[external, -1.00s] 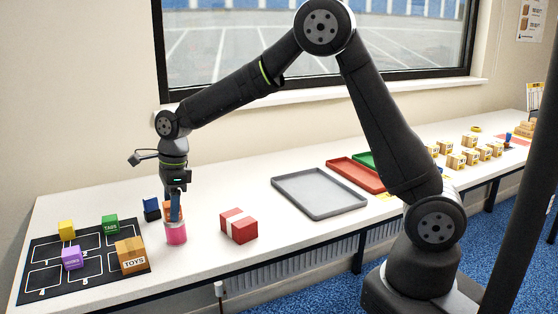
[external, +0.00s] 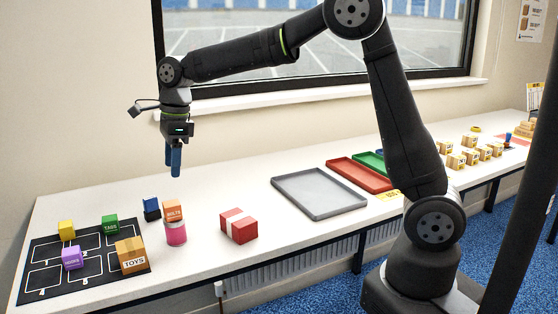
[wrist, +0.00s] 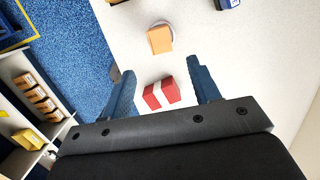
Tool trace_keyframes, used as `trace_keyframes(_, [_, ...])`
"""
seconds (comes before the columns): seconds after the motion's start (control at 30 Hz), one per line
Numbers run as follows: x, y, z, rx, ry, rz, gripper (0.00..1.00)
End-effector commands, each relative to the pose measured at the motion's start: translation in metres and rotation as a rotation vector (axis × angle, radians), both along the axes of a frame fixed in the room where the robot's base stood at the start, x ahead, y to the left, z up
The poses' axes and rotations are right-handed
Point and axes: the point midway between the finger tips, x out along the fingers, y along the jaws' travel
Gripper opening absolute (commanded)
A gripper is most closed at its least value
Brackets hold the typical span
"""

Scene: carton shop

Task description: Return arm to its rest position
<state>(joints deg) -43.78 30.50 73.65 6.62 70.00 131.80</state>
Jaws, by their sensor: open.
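My gripper (external: 174,163) hangs above the white table at the left, pointing down, open and empty. It is clear of the orange BOLTS box (external: 173,211), which sits on top of a pink cylinder (external: 176,234). In the wrist view my two blue fingers (wrist: 160,88) are spread apart. The orange box (wrist: 160,39) shows beyond the fingertips there, and a red box with a white stripe (wrist: 161,94) shows between the fingers, lower down on the table.
A black mat (external: 95,279) holds yellow, green, purple and TOYS boxes. A dark blue item (external: 151,209) stands beside the cylinder. A grey tray (external: 318,194), a red tray (external: 360,174) and several small cartons (external: 456,161) lie to the right. The air around my gripper is free.

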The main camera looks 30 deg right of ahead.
Motion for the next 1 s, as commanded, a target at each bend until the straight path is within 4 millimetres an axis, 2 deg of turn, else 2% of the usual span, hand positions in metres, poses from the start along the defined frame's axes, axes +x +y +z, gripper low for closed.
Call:
trace_keyframes(0.33, [0.0,-0.001,0.007,-0.001,0.001,0.0,0.56])
trace_keyframes(0.57, [0.0,0.0,-0.002,-0.002,0.001,0.0,0.56])
trace_keyframes(0.67, [0.0,0.002,-0.014,-0.003,0.002,0.0,0.56])
trace_keyframes(1.0, [0.0,0.012,-0.081,-0.003,0.002,0.0,0.56])
